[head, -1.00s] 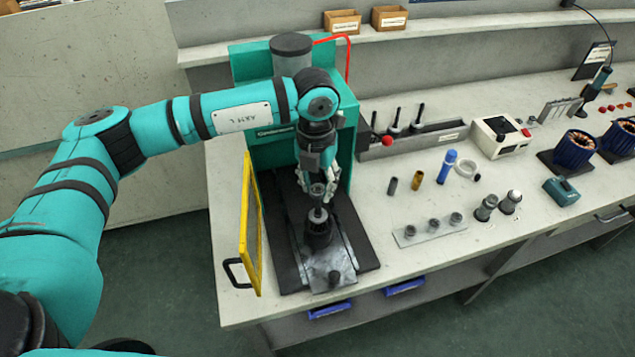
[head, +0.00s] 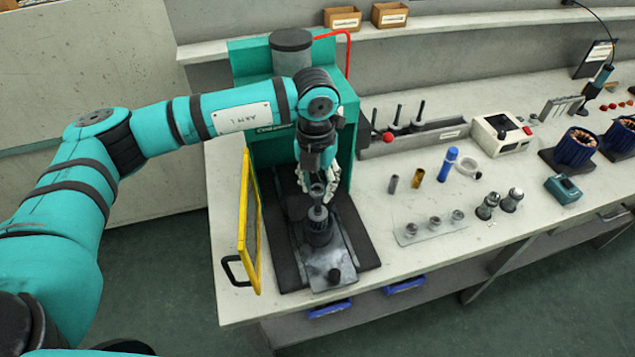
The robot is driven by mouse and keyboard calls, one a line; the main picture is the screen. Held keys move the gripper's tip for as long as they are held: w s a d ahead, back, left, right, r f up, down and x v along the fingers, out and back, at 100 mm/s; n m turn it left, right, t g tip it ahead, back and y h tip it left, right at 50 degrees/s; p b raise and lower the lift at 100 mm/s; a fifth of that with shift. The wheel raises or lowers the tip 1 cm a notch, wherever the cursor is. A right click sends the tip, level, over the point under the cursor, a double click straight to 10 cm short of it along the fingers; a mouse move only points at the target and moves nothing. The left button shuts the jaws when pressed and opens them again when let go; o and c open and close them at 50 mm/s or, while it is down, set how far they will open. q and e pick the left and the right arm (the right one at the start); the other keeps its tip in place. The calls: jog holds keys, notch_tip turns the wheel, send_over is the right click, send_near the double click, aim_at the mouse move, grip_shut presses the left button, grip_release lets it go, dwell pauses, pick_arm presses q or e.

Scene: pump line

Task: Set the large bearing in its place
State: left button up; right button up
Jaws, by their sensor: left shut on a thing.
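My left gripper (head: 317,181) is over the bed of the teal press, pointing down. It is shut on the large bearing (head: 318,191), a small grey metal ring. The bearing is at the top of an upright shaft (head: 317,213) that stands in a dark round holder (head: 318,234) on the press's metal slide plate (head: 330,265). I cannot tell whether the bearing is around the shaft or just above it. The gripper fingers hide part of it. My right gripper is not in view.
The teal press (head: 347,110) stands close behind the gripper. Its yellow-framed guard (head: 248,225) is open on the left. A rack with three small rings (head: 434,229) lies to the right. Free bench lies between press and rack.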

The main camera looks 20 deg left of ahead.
aim_at(317, 192)
pick_arm(q)
jog(key=shift+f, duration=0.2)
jog(key=shift+f+b, duration=2)
jog(key=o, duration=1.2)
jog(key=shift+r, duration=0.1)
jog(key=shift+r+p, duration=1.3)
jog(key=shift+r, duration=1.2)
jog(key=shift+s+f, duration=0.1)
